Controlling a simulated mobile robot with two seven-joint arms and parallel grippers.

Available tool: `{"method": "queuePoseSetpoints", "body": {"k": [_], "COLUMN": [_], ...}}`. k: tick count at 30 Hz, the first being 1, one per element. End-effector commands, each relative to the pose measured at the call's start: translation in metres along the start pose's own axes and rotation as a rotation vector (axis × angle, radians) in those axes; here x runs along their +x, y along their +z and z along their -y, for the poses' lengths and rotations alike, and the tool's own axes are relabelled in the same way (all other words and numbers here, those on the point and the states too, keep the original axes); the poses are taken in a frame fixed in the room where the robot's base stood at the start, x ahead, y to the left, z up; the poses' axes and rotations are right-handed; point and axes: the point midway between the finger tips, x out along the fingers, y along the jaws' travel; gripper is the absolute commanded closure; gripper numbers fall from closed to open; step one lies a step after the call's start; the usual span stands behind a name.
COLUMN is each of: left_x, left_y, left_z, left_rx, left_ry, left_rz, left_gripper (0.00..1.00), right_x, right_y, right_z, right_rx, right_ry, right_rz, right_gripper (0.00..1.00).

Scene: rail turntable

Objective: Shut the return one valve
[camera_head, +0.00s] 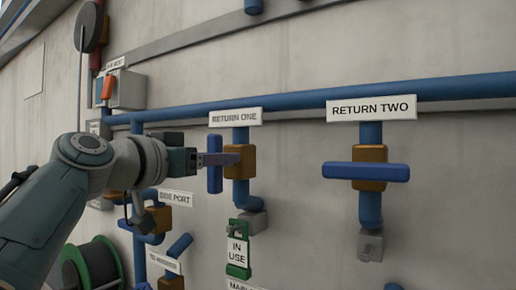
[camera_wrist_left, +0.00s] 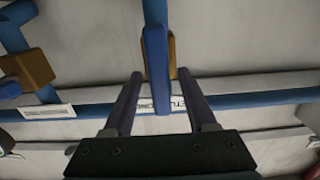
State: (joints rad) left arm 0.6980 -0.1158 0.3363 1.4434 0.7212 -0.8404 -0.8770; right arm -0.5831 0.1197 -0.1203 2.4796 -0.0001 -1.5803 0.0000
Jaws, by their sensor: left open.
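The return one valve has a brass-coloured body (camera_head: 241,168) on a vertical blue pipe under the RETURN ONE label (camera_head: 235,117). Its blue handle (camera_head: 214,181) stands upright, in line with the pipe. My left gripper (camera_head: 218,159) reaches it from the left in the head view. In the left wrist view the open fingers (camera_wrist_left: 160,74) stand on either side of the blue handle (camera_wrist_left: 155,62), with a visible gap on each side. The brass body (camera_wrist_left: 172,55) shows behind the handle. My right gripper is in neither view.
The return two valve (camera_head: 370,153) is to the right, its blue handle (camera_head: 340,171) lying across its pipe. A blue header pipe (camera_head: 300,99) runs above. A hose reel (camera_head: 94,266) and more valves are lower left.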

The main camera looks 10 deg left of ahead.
Motion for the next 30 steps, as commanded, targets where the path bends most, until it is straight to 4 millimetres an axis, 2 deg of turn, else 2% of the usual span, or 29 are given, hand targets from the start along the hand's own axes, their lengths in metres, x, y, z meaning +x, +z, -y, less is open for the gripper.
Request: {"method": "queuePoseSetpoints", "body": {"k": [9, 24, 25, 30], "left_x": [0.002, 0.0018, 0.0018, 0.0018], "left_y": [0.0004, 0.0004, 0.0004, 0.0004], "left_z": [0.0, -0.0001, -0.0001, -0.0002], "left_rx": [0.0, 0.0, 0.0, 0.0], "left_ry": [0.0, 0.0, 0.0, 0.0], "left_rz": [0.0, 0.0, 0.0, 0.0], "left_gripper": [0.43, 0.98, 1.0, 1.0], "right_x": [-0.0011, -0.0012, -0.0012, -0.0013], "right_y": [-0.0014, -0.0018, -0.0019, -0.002], "right_z": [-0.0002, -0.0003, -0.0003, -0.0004], "right_rx": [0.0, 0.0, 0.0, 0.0], "right_ry": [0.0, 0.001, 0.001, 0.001], "right_rz": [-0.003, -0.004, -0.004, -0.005], "right_gripper": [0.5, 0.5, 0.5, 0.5]}}
